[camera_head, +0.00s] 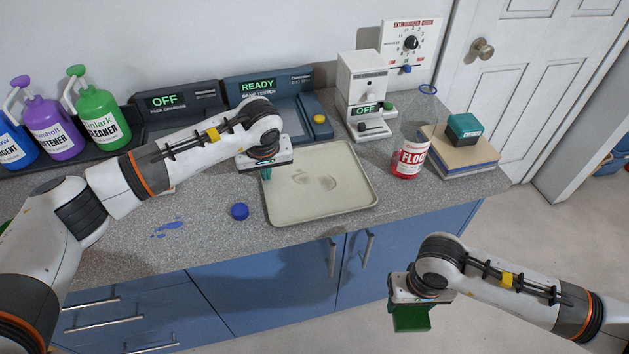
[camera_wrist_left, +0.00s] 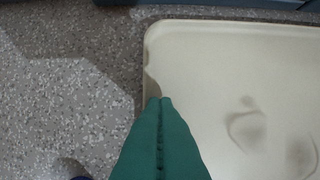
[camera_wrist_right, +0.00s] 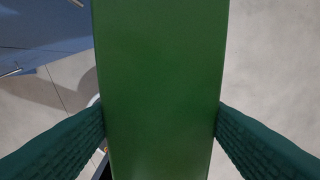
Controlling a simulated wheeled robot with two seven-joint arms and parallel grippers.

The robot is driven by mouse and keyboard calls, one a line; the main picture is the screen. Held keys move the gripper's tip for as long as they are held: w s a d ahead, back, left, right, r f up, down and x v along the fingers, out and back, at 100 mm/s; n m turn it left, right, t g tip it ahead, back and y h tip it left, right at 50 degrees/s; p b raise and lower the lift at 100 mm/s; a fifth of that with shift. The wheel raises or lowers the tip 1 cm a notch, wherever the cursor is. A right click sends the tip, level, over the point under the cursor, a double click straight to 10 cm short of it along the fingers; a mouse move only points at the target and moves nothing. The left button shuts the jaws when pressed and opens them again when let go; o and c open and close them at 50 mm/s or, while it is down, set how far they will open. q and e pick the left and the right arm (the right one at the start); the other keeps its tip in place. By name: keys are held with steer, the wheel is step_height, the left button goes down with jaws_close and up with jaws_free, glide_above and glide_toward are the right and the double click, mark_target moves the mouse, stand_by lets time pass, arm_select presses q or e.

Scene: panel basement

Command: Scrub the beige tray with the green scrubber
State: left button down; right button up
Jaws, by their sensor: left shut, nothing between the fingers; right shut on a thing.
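The beige tray (camera_head: 335,200) lies on the speckled counter, with faint dark ring-like smudges in its middle. It also fills the right of the left wrist view (camera_wrist_left: 260,70). My left gripper (camera_head: 266,174) is shut and empty, pointing down at the tray's left rim. Its teal fingers (camera_wrist_left: 160,102) overlap that rim in the left wrist view; whether they touch it I cannot tell. My right gripper (camera_head: 411,303) is shut on the green scrubber (camera_head: 412,320), held off the counter in front of the blue cabinets. The scrubber (camera_wrist_right: 160,90) shows as a green block between the teal fingers.
A blue ball-like object (camera_head: 239,211) and a blue spill (camera_head: 168,228) are left of the tray. A red-labelled container (camera_head: 409,160) and a stack with a teal box (camera_head: 464,130) are to its right. Devices (camera_head: 275,95) and bottles (camera_head: 100,118) line the back. Open floor lies at right.

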arm_select(q)
steer(key=shift+f, duration=0.15)
arm_select(e)
steer(key=shift+f, duration=0.1)
arm_select(q)
steer(key=shift+r+p, duration=1.15)
steer(key=shift+r, duration=1.9)
arm_select(e)
steer(key=shift+r, duration=1.2)
arm_select(q)
steer(key=shift+r, duration=0.1)
steer(key=b+v, duration=0.1)
steer(key=v, duration=1)
steer(key=shift+s+r+b, duration=0.25)
steer(key=shift+r+b, duration=0.15)
arm_select(e)
steer(key=shift+f, duration=0.9)
